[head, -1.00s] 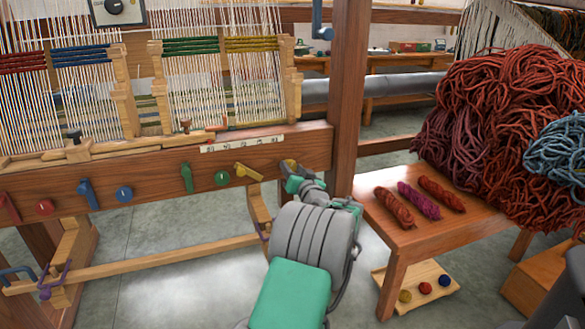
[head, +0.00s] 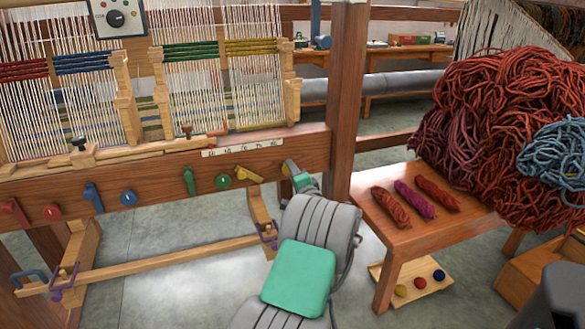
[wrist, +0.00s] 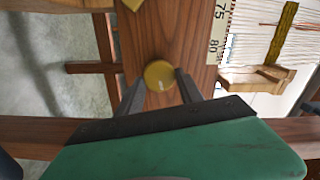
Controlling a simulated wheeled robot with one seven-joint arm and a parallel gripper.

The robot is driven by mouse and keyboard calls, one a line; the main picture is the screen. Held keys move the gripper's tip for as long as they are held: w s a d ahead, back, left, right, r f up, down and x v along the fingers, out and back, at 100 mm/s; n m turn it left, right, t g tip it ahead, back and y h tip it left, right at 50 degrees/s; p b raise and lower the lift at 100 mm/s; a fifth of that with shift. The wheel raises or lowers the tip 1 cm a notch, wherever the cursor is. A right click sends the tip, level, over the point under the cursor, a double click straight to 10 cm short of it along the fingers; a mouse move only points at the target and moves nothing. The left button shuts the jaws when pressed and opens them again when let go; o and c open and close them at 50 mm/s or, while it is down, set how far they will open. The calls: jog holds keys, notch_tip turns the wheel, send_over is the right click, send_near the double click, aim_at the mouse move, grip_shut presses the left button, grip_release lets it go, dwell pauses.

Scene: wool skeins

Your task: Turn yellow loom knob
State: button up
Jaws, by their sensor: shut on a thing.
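The yellow knob (wrist: 159,75) is a round knob on the loom's brown wooden front beam (head: 150,180). In the wrist view it sits between the two dark fingers of my gripper (wrist: 160,84), which is shut on it. In the head view my gripper (head: 289,168) is at the right end of the beam, by the upright post, and hides the yellow knob. A yellow lever (head: 243,174) is just left of it. Its tip shows at the top of the wrist view (wrist: 132,4).
Green (head: 223,181), blue (head: 128,198) and red (head: 52,212) knobs with matching levers line the beam to the left. A wooden post (head: 345,100) stands close right of my gripper. A bench (head: 395,230) with small skeins and a big wool pile is further right.

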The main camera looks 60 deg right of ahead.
jog(key=shift+f+m+p, duration=0.15)
jog(key=shift+m+p, duration=1.9)
jog(key=shift+m, duration=1.45)
jog(key=o, duration=1.3)
jog(key=shift+o, duration=0.2)
jog(key=v, duration=0.7)
jog(key=shift+s+a+p, duration=0.3)
jog(key=shift+a, duration=0.05)
